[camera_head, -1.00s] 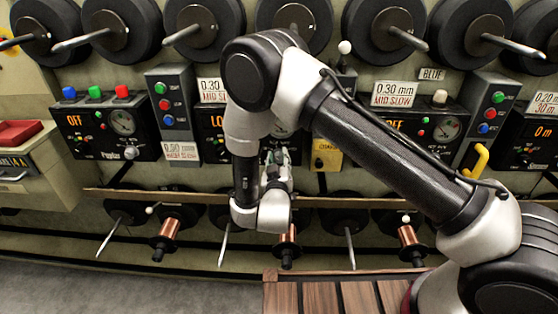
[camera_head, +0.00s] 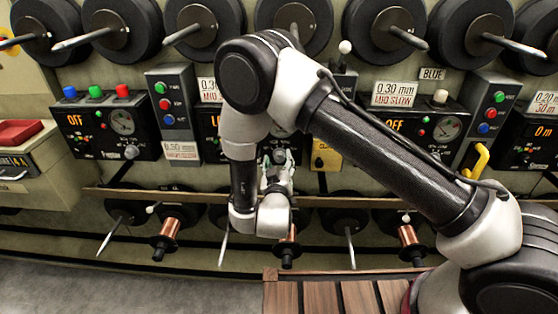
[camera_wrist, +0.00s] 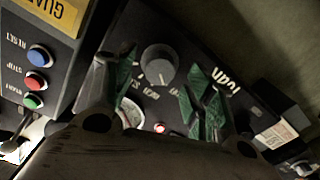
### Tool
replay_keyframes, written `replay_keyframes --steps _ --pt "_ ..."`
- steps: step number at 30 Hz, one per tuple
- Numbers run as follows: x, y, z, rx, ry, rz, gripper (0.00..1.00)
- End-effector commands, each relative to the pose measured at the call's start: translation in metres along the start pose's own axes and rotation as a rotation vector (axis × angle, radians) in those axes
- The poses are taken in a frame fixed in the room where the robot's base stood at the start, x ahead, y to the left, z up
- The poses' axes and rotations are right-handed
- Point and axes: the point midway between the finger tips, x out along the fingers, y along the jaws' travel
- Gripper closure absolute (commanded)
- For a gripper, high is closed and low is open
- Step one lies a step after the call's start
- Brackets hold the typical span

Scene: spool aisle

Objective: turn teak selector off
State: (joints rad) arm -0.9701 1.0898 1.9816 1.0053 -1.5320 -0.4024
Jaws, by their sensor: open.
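A round grey selector knob (camera_wrist: 160,65) with a pointer mark sits on a dark panel in the wrist view. Printed words surround it, but I cannot read its setting or the name teak. My gripper (camera_wrist: 158,92) is open, with green-padded fingers on either side of the knob and nothing held. I cannot tell whether either finger touches it. In the head view my gripper (camera_head: 279,158) is in front of the middle control panel (camera_head: 210,122), which my arm largely hides. The knob is not visible there.
A lit red lamp (camera_wrist: 159,128) and a gauge (camera_wrist: 131,116) are near the fingers. A button box (camera_wrist: 38,75) stands at left. Spools (camera_head: 203,25) with projecting rods line the wall above. A rail (camera_head: 150,196) and copper spools (camera_head: 168,232) lie below. A slatted wooden surface (camera_head: 330,298) is in front.

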Motion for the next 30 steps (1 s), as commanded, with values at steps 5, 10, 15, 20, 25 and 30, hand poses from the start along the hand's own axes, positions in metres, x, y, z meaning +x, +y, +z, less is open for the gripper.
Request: replay_keyframes --steps 5,10,15,20,25,30 --pt "-0.033 -0.001 0.0 -0.002 0.001 -0.004 0.45" --pt "-0.054 -0.001 0.0 -0.002 0.001 -0.002 0.45" --pt "-0.059 0.0 0.0 -0.001 0.001 0.0 0.45" --pt "-0.059 0.0 0.0 -0.001 0.001 0.0 0.45" --pt "-0.059 0.0 0.0 0.001 0.001 0.0 0.45" --pt "-0.06 -0.016 0.031 0.036 -0.132 -0.064 0.45"
